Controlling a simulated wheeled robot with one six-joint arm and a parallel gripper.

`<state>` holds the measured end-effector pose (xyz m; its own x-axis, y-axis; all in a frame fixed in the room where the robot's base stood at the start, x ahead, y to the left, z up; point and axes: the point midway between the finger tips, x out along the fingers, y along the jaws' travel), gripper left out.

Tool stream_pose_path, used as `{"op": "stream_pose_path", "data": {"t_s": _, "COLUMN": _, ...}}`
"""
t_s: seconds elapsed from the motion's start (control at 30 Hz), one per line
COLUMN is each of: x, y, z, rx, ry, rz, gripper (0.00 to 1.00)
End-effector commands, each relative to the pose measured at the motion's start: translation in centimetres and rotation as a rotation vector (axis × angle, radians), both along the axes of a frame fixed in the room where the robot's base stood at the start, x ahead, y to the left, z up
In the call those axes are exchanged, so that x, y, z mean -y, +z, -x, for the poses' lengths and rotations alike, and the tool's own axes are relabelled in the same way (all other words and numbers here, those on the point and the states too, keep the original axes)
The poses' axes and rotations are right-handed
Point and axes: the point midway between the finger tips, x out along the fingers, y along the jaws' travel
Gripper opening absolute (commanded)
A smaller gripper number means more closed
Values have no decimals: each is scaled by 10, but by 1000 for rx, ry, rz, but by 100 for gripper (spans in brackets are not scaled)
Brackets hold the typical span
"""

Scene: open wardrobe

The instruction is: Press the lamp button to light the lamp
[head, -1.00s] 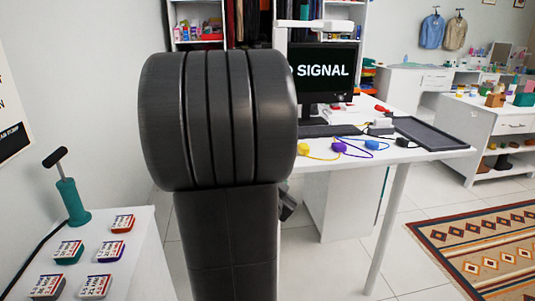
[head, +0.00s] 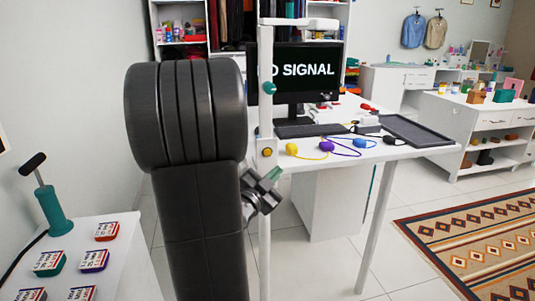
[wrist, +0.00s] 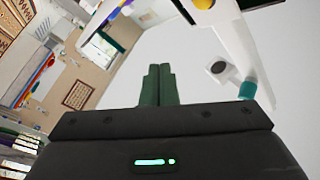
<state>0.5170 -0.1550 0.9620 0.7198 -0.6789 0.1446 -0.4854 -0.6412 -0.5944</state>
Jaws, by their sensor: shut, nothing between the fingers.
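The lamp is a tall white post (head: 265,110) with a white arm at the top (head: 297,23), standing at the near left of the desk. A teal knob (head: 268,88) sits partway up, and a round yellow button (head: 267,152) sits lower down. No glow shows on the lamp. My gripper (head: 273,176) is just below the yellow button in the head view, partly hidden by my arm; I cannot tell the depth gap. In the wrist view its green fingers (wrist: 160,83) are together and empty. The white post (wrist: 236,45) and teal knob (wrist: 247,90) are to their right.
The white desk (head: 345,155) holds a monitor (head: 300,72), a keyboard (head: 312,130), a black tray (head: 415,130) and coloured cables. A side table at lower left bears a teal pump (head: 54,209) and several labelled tins. Floor is free around the rug (head: 480,245).

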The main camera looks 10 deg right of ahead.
Motion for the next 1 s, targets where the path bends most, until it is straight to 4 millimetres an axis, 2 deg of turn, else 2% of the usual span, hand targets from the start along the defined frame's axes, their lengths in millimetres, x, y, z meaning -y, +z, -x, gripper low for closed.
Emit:
{"op": "stream_pose_path", "data": {"t_s": 0.4, "x": -2, "y": 1, "z": -55, "rx": -1, "ry": 0, "rz": 0, "gripper": 0}}
{"op": "stream_pose_path", "data": {"t_s": 0.6, "x": -2, "y": 0, "z": -75, "rx": 0, "ry": 0, "rz": 0, "gripper": 0}}
{"op": "stream_pose_path", "data": {"t_s": 1.0, "x": -3, "y": 0, "z": -84, "rx": -1, "ry": 0, "rz": 0, "gripper": 0}}
